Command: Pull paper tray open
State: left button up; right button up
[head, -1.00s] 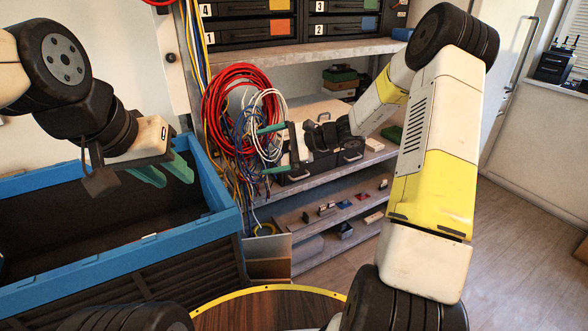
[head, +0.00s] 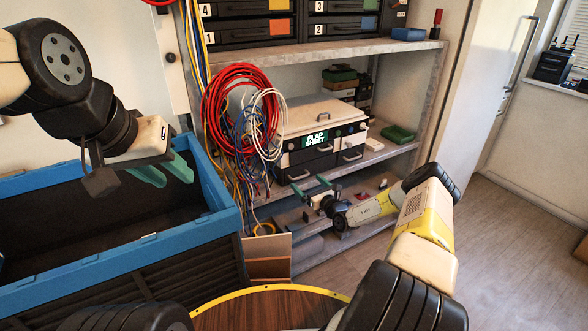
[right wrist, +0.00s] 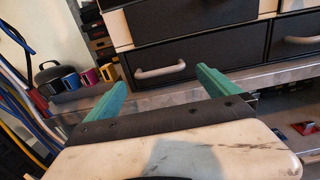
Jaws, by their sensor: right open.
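A white and black printer-like machine (head: 320,112) with a lit green sign stands on the middle shelf. I cannot tell which one is the paper tray. My right gripper (head: 311,188) is open and empty, in front of and below the left drawer. In the right wrist view, the left drawer's handle (right wrist: 160,71) shows beyond and between my right gripper's fingertips (right wrist: 163,80), apart from them. My left gripper (head: 168,174) is open and empty over the blue crate.
Red, white and blue cable coils (head: 238,105) hang just left of the machine. The shelf edge (right wrist: 165,95) runs under the drawers. A blue crate (head: 215,190) stands at left. A green box (head: 398,134) lies right of the machine. Small parts lie on the lower shelf.

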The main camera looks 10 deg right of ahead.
aim_at(301, 177)
jog(key=x, duration=0.5)
jog(key=shift+w, duration=0.2)
jog(key=shift+a, duration=0.1)
jog(key=c, duration=1.9)
jog(key=v, duration=1.9)
jog(key=o, duration=1.9)
jog(key=shift+s, duration=0.1)
jog(key=v, duration=0.7)
jog(key=shift+s, duration=0.35)
